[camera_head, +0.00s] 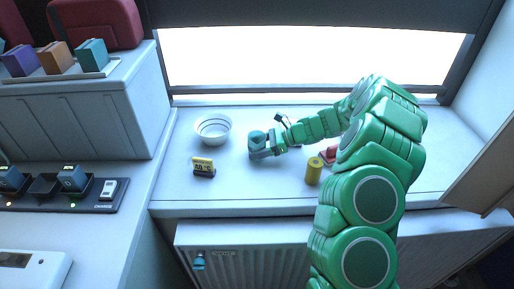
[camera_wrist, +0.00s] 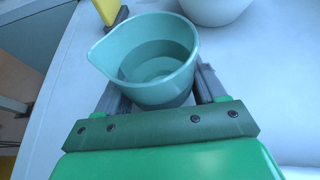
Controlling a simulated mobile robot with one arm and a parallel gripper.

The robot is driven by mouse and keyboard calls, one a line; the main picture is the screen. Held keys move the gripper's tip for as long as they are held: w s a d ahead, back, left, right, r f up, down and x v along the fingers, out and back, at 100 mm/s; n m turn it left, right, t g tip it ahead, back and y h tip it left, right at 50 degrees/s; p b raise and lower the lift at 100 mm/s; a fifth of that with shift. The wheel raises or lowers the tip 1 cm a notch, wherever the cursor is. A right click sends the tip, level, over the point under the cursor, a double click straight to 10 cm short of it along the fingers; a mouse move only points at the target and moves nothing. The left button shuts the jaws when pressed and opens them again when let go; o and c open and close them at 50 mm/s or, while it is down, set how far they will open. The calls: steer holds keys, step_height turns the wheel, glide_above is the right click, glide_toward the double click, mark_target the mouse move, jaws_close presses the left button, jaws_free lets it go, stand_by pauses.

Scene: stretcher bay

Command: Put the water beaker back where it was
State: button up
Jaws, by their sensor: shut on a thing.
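The water beaker is a teal cup with a pouring lip; it shows in the head view (camera_head: 257,138) and large in the wrist view (camera_wrist: 112,52). Water shows inside it. My gripper (camera_head: 262,152) is shut on the beaker, one finger on each side of its lower part in the wrist view (camera_wrist: 155,92). The beaker is upright or nearly so, over the white sill counter (camera_head: 240,190). I cannot tell whether its base touches the surface.
A white bowl (camera_head: 213,129) stands behind and left of the beaker. A yellow cylinder (camera_head: 314,171) and a red item (camera_head: 329,155) stand to the right, near my arm. The counter front between display and cylinder is clear.

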steer(key=o, duration=1.1)
steer(key=shift+f, duration=0.1)
